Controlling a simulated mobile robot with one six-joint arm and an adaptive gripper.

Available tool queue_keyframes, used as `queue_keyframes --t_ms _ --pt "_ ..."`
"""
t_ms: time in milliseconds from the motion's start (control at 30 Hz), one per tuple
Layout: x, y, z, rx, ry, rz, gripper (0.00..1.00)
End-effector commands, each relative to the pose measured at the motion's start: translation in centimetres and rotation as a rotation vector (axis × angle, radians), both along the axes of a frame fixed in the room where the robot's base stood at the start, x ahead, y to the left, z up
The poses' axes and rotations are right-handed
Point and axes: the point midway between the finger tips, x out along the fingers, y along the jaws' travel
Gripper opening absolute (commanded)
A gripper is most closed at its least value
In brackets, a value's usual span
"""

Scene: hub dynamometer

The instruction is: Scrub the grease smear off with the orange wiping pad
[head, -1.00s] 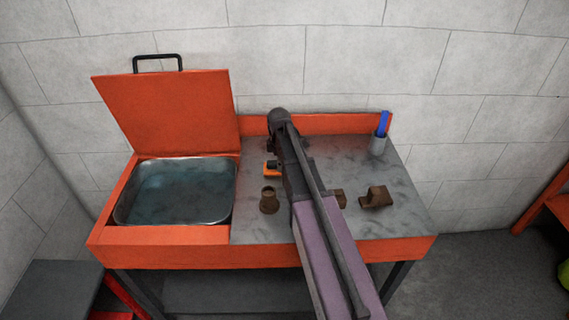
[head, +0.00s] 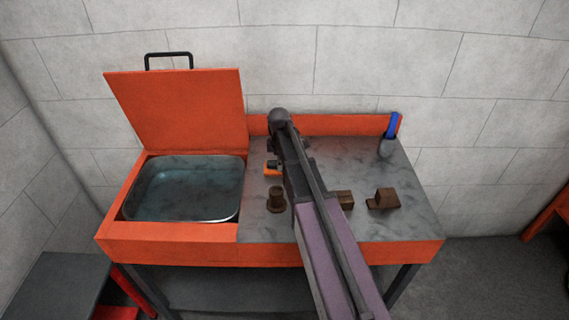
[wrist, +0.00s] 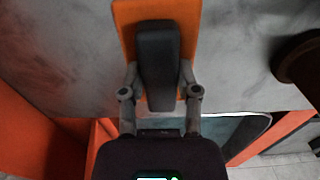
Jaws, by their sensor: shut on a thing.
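The orange wiping pad (wrist: 124,35) has a dark block handle. My gripper (wrist: 158,75) is shut on that handle, one finger on each side. In the head view the pad (head: 271,168) shows as a small orange patch at the worktop, left of my arm and near the basin. I cannot tell whether it touches the surface. The grey worktop (head: 345,160) has dark mottled patches all over, so I cannot single out the grease smear. My arm and the pad hide part of the worktop.
A liquid-filled metal basin (head: 185,190) with a raised orange lid (head: 180,105) is on the left. A brown round part (head: 276,199) stands near the pad. Brown blocks (head: 384,198) lie right of my arm. A grey cup (head: 386,148) holding something blue stands at the back right.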

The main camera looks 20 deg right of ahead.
Motion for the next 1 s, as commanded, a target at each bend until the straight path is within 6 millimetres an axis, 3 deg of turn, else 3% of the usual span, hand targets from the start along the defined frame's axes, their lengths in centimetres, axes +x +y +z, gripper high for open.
queue_keyframes --t_ms 633,1000 --pt "0.4 1.2 -0.2 0.005 -0.001 0.002 0.04" --pt "1.0 3.3 0.0 0.005 -0.001 0.002 0.04"
